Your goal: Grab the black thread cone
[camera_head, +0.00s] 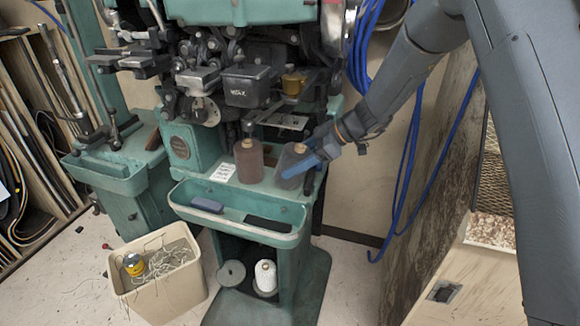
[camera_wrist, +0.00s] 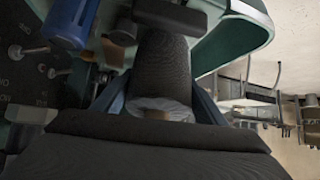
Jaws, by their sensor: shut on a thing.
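The green stitching machine (camera_head: 192,150) rises close behind the cones. A green tray (camera_head: 240,228) juts out in front. A white thread cone (camera_head: 265,277) stands on the base below. A bin of thread scraps (camera_head: 160,295) is at lower left. Blue hoses (camera_head: 405,165) hang at right.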

